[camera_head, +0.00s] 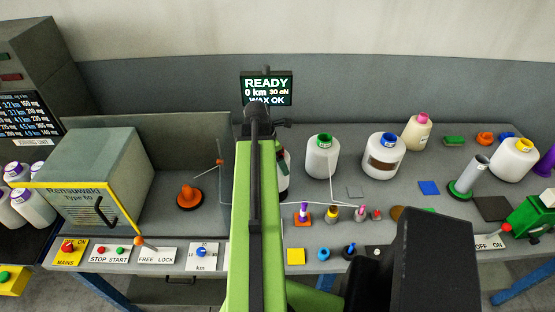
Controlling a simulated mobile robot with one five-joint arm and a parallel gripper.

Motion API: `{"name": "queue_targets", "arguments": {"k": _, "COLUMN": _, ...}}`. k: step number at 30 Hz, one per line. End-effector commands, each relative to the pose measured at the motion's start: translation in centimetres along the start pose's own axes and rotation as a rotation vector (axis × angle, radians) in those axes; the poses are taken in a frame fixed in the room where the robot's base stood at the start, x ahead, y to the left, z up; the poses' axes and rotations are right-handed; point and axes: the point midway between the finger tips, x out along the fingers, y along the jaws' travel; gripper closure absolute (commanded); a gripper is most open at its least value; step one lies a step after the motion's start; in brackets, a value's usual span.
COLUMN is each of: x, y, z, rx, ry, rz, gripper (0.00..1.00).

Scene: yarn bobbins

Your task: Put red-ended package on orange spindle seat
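An orange seat with a short cone (188,196) stands empty in the open bay right of the grey cabinet, left of my arm. A white package (284,183) is mostly hidden behind my green arm, with a dark and reddish patch near its upper edge; I cannot tell whether its end is red. Other packages in view have a green end (323,158), a blue end (384,158) and a yellow end (515,160). My arm rises through the middle of the view. My gripper does not show, so its grip cannot be seen.
The grey cabinet (92,180) stands at left, with a switch panel along the front edge. Small coloured bobbins (332,213) stand right of my arm. A green-based grey tube (470,178) and a green machine (530,220) are farther right. A screen (266,88) stands behind.

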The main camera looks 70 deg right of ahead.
Motion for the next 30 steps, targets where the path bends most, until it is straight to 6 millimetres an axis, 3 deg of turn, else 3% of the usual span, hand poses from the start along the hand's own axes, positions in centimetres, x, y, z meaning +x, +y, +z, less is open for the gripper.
{"name": "queue_targets", "arguments": {"k": 18, "x": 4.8, "y": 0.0, "z": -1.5, "rx": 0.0, "ry": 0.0, "rz": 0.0, "gripper": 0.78}}
{"name": "queue_targets", "arguments": {"k": 30, "x": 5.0, "y": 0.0, "z": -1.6, "rx": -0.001, "ry": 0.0, "rz": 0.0, "gripper": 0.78}}
